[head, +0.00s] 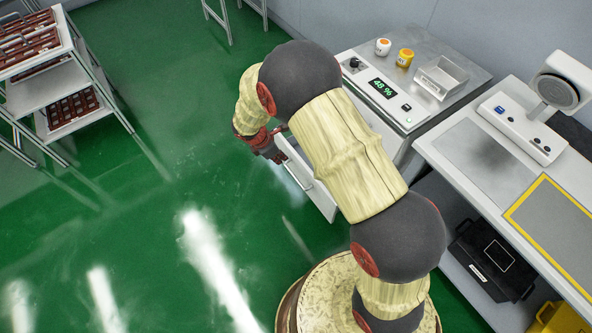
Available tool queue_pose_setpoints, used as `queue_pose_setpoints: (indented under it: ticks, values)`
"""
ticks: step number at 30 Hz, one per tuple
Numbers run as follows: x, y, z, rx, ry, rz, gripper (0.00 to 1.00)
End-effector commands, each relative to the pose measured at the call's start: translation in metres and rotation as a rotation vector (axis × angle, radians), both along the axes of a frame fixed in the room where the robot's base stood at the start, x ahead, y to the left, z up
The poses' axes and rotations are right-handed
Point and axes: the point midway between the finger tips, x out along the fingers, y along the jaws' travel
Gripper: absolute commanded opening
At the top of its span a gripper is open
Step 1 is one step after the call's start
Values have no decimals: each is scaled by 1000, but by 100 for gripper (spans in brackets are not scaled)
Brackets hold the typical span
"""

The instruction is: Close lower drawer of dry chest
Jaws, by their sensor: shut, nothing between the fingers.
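The dry chest (400,104) is a pale cabinet at the upper right of the head view, with a "48 %" display on top. A drawer (307,179) stands out from its front, toward the left. I cannot tell from its height whether it is the lower one; my arm hides the drawer's inside and most of the chest front. My gripper (277,153) is shut and empty at the far left end of the drawer front. It looks close to the front panel, but I cannot tell whether they touch.
On the chest are a white jar (383,47), a yellow jar (405,58) and a small metal tray (441,77). A bench (470,165) with a white device (522,130) stands at right, a black case (490,258) below. A rack (62,75) stands at left. Green floor between is clear.

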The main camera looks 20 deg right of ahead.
Motion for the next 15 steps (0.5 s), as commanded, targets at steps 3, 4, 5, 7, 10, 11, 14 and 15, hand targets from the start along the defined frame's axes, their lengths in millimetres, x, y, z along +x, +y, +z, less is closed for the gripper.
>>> queue_pose_setpoints:
  ticks: [3,4,5,7,10,11,14,15]
  values:
    - [-1,5,-35,-21,38,80,0]
    - [-1,6,-39,-24,43,93,0]
    - [-1,7,-42,-27,47,103,0]
    - [-2,6,-50,-30,53,115,0]
    - [-1,3,-60,-30,56,116,0]
    - [-1,1,-64,-30,56,116,0]
    - [2,-5,-80,-30,55,116,0]
    - [2,-7,-87,-30,56,115,0]
